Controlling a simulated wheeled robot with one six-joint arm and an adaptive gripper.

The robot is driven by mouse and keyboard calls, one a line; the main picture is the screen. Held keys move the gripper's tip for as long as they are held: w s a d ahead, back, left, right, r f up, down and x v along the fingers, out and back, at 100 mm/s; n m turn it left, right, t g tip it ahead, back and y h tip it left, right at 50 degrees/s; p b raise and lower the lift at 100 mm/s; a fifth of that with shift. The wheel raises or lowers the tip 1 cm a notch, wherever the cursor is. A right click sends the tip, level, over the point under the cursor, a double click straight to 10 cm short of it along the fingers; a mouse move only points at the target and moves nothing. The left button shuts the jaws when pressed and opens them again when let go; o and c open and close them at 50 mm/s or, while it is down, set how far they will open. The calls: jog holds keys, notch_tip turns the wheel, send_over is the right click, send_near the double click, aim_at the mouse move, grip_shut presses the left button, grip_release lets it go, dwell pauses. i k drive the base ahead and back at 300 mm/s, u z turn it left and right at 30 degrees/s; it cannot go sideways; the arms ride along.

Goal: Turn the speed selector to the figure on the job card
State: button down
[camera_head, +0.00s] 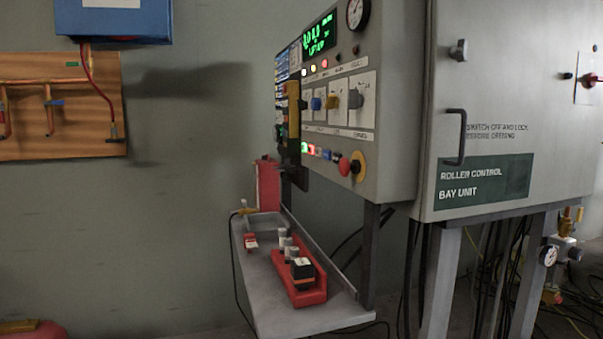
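The control panel (400,70) is a grey box seen at a steep angle. The plate lettering is too small to read, so I cannot tell which is the speed selector or where each points. A green-lit display (319,37) sits above them. A blue-and-white printed sheet (282,72) is at the panel's left end; I cannot tell whether it is the job card. My gripper is not in view.
Push buttons and a red mushroom button (344,166) sit below the knobs. A grey shelf (277,320) below holds a red tray (312,298) with small items. The cabinet door handle (456,138) sticks out at right. Cables hang beneath.

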aim_at(303, 104)
jog(key=u, duration=2.45)
jog(key=i, duration=1.35)
jog(key=z, duration=2.9)
